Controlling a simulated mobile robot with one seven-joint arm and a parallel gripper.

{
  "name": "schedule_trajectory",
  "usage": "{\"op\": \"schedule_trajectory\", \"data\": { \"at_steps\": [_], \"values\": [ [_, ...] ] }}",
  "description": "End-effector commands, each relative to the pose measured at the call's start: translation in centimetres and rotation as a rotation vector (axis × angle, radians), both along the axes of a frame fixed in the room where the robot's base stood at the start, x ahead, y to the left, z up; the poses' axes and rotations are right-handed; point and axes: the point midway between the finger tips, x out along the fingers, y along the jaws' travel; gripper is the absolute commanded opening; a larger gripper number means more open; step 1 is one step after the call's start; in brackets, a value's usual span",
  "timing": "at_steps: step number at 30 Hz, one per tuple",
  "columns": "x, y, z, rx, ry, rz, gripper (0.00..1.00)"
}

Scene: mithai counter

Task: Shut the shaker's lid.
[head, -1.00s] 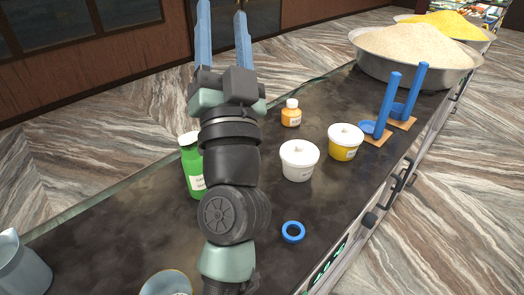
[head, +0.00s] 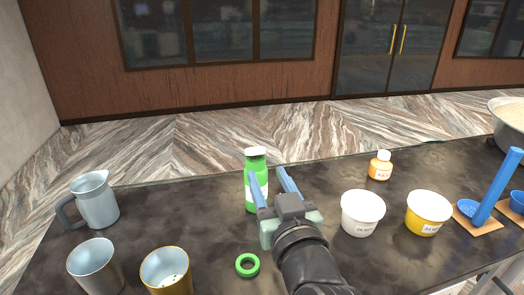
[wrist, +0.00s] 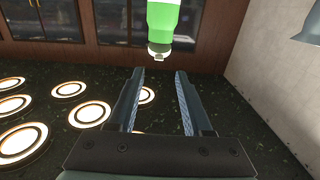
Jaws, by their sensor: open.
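The shaker looks to be the green bottle (head: 250,200) with a white label and a whitish lid (head: 256,151), upright on the dark counter. Whether the lid is shut is hard to tell in the head view. My gripper (head: 267,171) is open and empty, its blue fingers raised in front of and right of the bottle, partly covering it. The wrist view looks upside down. There the bottle's green body (wrist: 163,17) is cut off by the top edge, and its pale lid end (wrist: 158,50) points down, beyond the open fingertips (wrist: 158,72). No contact shows.
A green ring (head: 247,265) lies on the counter in front. A steel jug (head: 98,201), a steel cup (head: 95,268) and a yellow-rimmed cup (head: 168,272) stand left. A white tub (head: 362,214), yellow tub (head: 428,213) and orange bottle (head: 380,167) stand right.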

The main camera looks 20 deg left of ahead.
Motion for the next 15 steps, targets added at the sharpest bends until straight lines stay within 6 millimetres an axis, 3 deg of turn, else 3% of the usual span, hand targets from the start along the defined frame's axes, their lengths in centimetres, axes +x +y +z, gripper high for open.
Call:
{"op": "schedule_trajectory", "data": {
  "at_steps": [6,15],
  "values": [
    [3.4,2.3,0.4,0.000,0.001,0.002,0.50],
    [5.8,3.9,0.1,0.001,0.000,0.000,0.50]
  ]
}}
